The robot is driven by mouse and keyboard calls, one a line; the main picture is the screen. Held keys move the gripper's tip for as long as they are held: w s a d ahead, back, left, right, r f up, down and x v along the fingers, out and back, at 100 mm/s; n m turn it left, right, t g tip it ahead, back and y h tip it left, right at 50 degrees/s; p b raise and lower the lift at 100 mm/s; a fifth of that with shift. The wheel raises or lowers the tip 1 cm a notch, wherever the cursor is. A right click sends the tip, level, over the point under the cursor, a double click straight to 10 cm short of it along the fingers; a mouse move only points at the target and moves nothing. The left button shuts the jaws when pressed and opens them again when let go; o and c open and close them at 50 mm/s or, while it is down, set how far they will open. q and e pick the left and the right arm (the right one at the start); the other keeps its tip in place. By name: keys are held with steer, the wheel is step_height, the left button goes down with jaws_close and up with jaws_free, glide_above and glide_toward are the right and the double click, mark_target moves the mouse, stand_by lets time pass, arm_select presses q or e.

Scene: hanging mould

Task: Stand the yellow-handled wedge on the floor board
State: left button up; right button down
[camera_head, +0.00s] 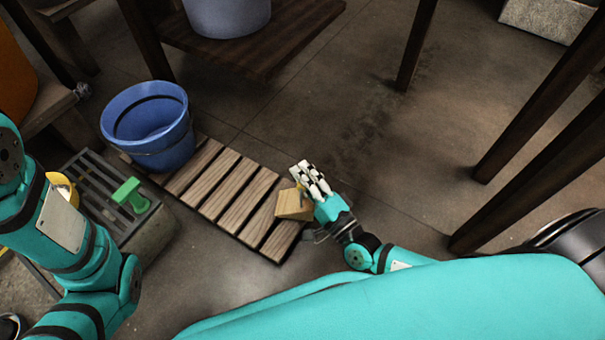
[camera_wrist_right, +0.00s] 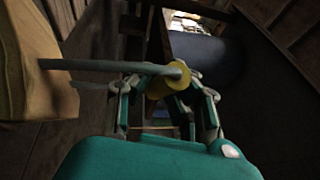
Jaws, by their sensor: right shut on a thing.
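The wedge is a pale wooden block (camera_head: 291,206) with a thin grey rod and a yellow handle. My right gripper (camera_head: 308,180) is shut on the yellow handle (camera_wrist_right: 168,82). In the right wrist view the rod runs left from the handle to the wooden block (camera_wrist_right: 36,72). The slatted wooden floor board (camera_head: 231,194) lies on the floor. In the head view the block overlaps the board's right end; I cannot tell whether it touches it. My left arm shows at the left, but its gripper is not in view.
A blue bucket (camera_head: 150,127) stands at the board's far left end. A green-handled thing (camera_head: 131,195) is over a grey grate at the left. A wooden shelf (camera_head: 250,45) with a pale tub (camera_head: 228,15) is behind. Dark posts (camera_head: 540,110) stand at the right.

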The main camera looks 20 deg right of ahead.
steer(key=shift+f, duration=0.2)
steer(key=c, duration=1.2)
jaws_free()
